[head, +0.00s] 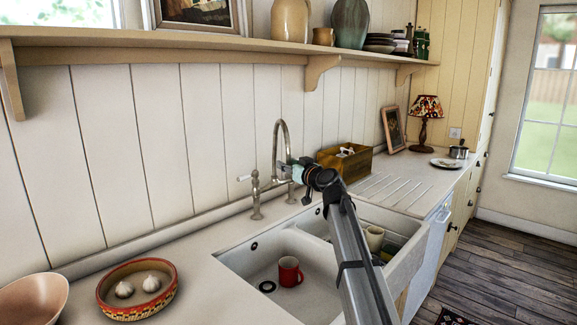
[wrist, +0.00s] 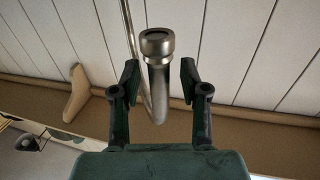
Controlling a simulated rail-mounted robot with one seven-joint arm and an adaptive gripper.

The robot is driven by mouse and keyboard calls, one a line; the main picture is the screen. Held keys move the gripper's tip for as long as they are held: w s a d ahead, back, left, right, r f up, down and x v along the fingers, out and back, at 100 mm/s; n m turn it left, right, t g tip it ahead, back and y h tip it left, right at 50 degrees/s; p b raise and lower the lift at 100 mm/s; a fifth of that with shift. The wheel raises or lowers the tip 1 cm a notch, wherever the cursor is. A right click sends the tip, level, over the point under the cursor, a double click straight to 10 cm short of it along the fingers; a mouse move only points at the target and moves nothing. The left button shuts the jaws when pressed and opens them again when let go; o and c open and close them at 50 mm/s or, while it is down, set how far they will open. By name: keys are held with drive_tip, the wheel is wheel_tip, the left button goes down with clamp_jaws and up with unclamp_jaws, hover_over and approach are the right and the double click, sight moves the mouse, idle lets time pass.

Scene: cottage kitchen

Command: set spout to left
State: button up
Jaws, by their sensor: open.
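The faucet's metal spout (head: 279,128) arches up behind the sink, its end coming down by my gripper (head: 291,172). In the wrist view the spout's round end (wrist: 157,43) and pipe lie between the two fingers of my gripper (wrist: 159,78). The fingers are open, with a gap visible on each side of the pipe. The faucet's base (head: 256,195) has a white-tipped handle on its left side. My arm hides part of the faucet's right side.
The white sink (head: 240,262) has two basins. A red mug (head: 290,271) stands in the left one; a cream mug (head: 374,238) and other dishes are in the right one. A wooden box (head: 345,163) stands behind. A shelf (head: 200,45) runs above the faucet.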

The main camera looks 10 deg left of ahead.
drive_tip(key=shift+s+d, duration=0.1)
drive_tip(key=v, duration=1.1)
drive_tip(key=shift+s+d, duration=0.25)
drive_tip(key=shift+s, duration=0.05)
